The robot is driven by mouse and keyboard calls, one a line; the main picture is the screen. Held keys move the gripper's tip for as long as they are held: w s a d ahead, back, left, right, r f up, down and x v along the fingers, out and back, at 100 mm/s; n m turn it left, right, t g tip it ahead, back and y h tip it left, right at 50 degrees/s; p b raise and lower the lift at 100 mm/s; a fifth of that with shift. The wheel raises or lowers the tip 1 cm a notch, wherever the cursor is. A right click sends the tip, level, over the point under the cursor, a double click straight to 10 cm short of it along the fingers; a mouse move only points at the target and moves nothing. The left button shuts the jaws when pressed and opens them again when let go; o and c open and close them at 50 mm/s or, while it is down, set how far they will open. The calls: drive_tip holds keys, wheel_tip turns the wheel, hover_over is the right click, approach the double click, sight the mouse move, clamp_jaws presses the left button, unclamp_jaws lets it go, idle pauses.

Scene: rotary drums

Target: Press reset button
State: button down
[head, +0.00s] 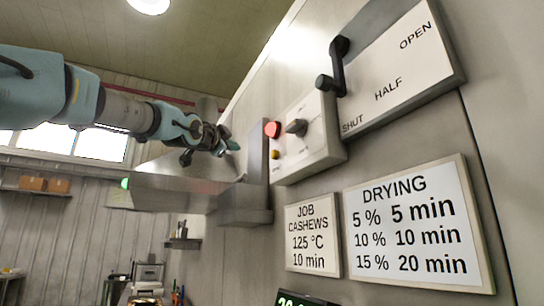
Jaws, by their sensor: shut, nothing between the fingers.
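My gripper (233,145) is at the end of my arm, left of the control box (318,150) on the panel, and looks shut and empty. A red round button (272,129) sticks out from the upper left of the control box. A small amber button or lamp (275,154) sits below it, and a dark rotary knob (297,127) is to its right. I cannot read a reset label on any of them. In the picture there is a gap between my fingertips and the red button; the depth between them is hard to tell.
A black lever (339,65) stands on a plate marked OPEN, HALF, SHUT. Signs for the job (312,236) and drying times (415,225) hang below. A grey metal housing (246,205) juts out under my gripper. A green lamp (125,183) glows farther left.

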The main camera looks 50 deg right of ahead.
sight(274, 154)
drive_tip(key=shift+d, duration=0.15)
drive_tip(key=s+d+p, duration=0.3)
drive_tip(key=d+p, duration=0.5)
drive_tip(key=shift+p, duration=0.3)
idle(0.3)
drive_tip(key=shift+s+f, duration=0.1)
idle(1.9)
drive_tip(key=shift+s+d+p, duration=0.15)
drive_tip(key=shift+d+p, duration=0.2)
drive_tip(key=shift+d, duration=0.05)
